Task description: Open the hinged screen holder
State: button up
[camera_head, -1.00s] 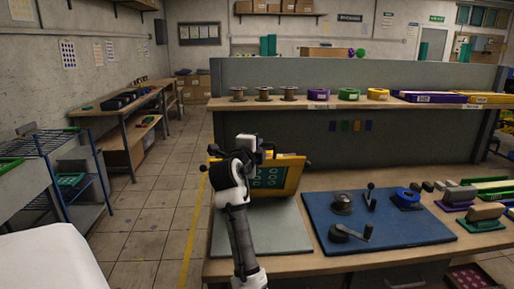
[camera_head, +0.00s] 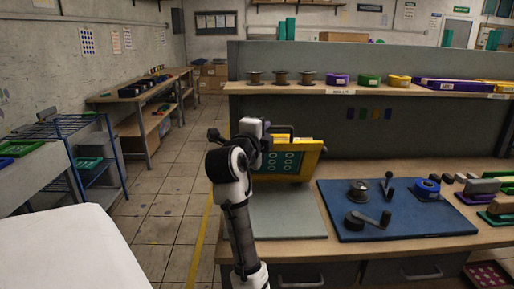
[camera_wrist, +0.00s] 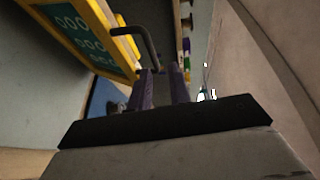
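The hinged screen holder is a yellow frame (camera_head: 314,160) around a teal screen (camera_head: 284,162) with rings. It stands raised and tilted at the back of a grey base plate (camera_head: 287,214). In the wrist view, the yellow frame (camera_wrist: 118,30) fills the upper left, and a dark bent handle (camera_wrist: 148,42) sticks out from it. My gripper (camera_wrist: 163,82) is open, with a gap between its two dark fingers. The handle's end is close to the left fingertip; I cannot tell if they touch. In the head view, my arm hides the holder's left part.
A blue mat (camera_head: 408,222) with dark crank-like parts and a blue tape roll (camera_head: 426,188) lies right of the grey plate. A shelf (camera_head: 300,90) with spools and tape rolls runs behind. A white surface (camera_head: 70,255) is at the lower left. Floor is clear left of the bench.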

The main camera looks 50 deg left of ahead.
jog(key=b+v, duration=0.1)
jog(key=v, duration=0.5)
jog(key=shift+f, duration=0.2)
jog(key=shift+d, duration=0.1)
